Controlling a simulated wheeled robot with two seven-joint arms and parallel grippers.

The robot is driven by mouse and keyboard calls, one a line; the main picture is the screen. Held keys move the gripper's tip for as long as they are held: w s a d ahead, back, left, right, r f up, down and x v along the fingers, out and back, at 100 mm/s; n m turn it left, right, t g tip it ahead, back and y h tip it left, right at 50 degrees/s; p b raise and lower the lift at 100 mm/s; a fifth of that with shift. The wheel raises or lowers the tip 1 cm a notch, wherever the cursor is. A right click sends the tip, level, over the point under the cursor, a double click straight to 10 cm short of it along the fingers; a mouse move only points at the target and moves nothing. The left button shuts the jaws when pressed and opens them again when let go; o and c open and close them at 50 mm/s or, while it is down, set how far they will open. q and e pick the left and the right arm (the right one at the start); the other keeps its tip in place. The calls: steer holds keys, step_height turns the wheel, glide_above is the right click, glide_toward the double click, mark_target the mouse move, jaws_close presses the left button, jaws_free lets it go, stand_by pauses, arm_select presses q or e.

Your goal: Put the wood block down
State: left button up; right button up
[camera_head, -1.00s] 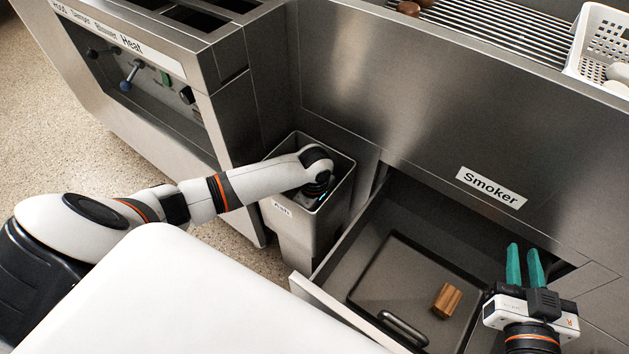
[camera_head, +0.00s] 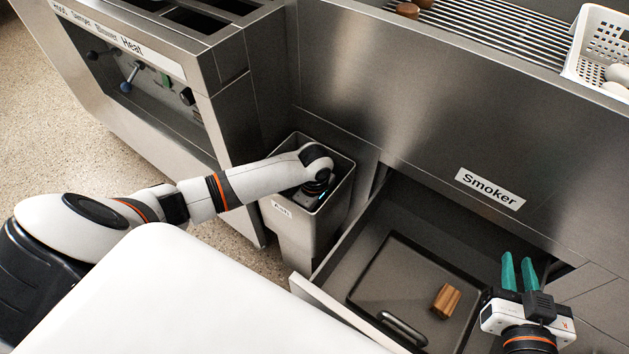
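The wood block (camera_head: 446,300) is a small brown striped piece. It lies on the dark tray (camera_head: 385,275) inside the open smoker drawer (camera_head: 327,299), near the tray's right side. My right gripper (camera_head: 519,272) is to the right of the block and apart from it, at the drawer's right side. Its two green fingers are separated with nothing between them. My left arm reaches over the metal ash bin (camera_head: 304,243), and its gripper is hidden down inside the bin.
A white perforated basket (camera_head: 600,50) with pale round items stands on the rack (camera_head: 480,30) at the upper right, with brown round items nearby. A control panel (camera_head: 120,65) is at the upper left. Most of the tray's left part is bare.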

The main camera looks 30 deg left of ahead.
arm_select(q)
step_height(320, 180, up, 5)
steer(key=shift+r+p, duration=0.2)
steer(key=shift+p, duration=0.9)
step_height(320, 180, up, 6)
steer(key=shift+f+p, duration=0.1)
steer(key=shift+p, duration=0.95)
arm_select(e)
steer(key=s+d+f+g+h, duration=0.1)
steer(key=s+d+f+g, duration=0.1)
steer(key=s+f+g, duration=0.2)
steer(key=s+d+f+g+h, duration=0.2)
steer(key=s+f+g, duration=0.3)
steer(key=s, duration=0.5)
steer(key=shift+d+f+m+g, duration=0.25)
steer(key=shift+d+g, duration=0.45)
steer(key=shift+g, duration=0.5)
steer(key=shift+r, duration=0.1)
